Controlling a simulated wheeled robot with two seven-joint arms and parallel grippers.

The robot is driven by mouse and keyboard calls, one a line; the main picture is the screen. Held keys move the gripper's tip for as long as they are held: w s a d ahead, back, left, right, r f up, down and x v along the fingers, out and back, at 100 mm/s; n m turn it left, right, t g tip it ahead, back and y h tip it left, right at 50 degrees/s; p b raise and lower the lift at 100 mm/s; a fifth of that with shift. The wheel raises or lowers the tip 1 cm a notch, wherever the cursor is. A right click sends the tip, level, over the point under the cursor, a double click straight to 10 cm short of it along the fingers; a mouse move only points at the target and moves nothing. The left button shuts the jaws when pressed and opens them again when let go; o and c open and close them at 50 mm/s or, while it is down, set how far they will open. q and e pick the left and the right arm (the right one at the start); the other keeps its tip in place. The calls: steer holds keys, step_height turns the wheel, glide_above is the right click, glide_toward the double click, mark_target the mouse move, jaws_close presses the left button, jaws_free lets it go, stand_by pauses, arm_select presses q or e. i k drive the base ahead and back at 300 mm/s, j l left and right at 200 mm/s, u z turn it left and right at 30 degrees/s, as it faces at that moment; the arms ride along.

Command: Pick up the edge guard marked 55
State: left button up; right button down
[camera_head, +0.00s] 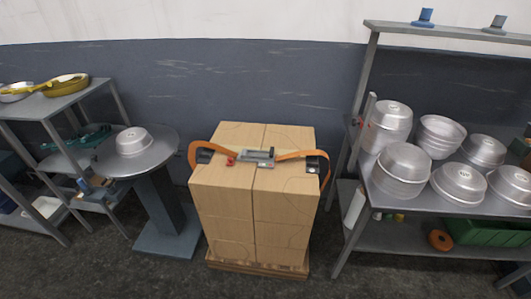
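A stack of cardboard boxes (222,200) stands on a wooden pallet (240,265) in the middle. An orange strap (288,155) runs across its top, with loose loops at both sides. A grey metal buckle (257,156) with a small red part beside it sits on the strap near the middle. A dark edge guard (204,156) lies at the left top edge under the strap, and another dark edge guard (313,164) lies at the right top edge. Any number on them is too small to read. Neither of my grippers is in view.
A round grey pedestal table (165,150) with an upturned metal pan (133,141) stands left of the boxes. A shelf unit (50,103) with yellow pans is farther left. A rack (400,205) with several metal pans stands close on the right. The floor in front is clear.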

mark_target(312, 164)
steer(key=i+l+z, duration=0.15)
steer(key=i+z, duration=0.2)
steer(key=i+l+z, duration=0.1)
steer(key=i+z, duration=0.3)
steer(key=k, duration=0.1)
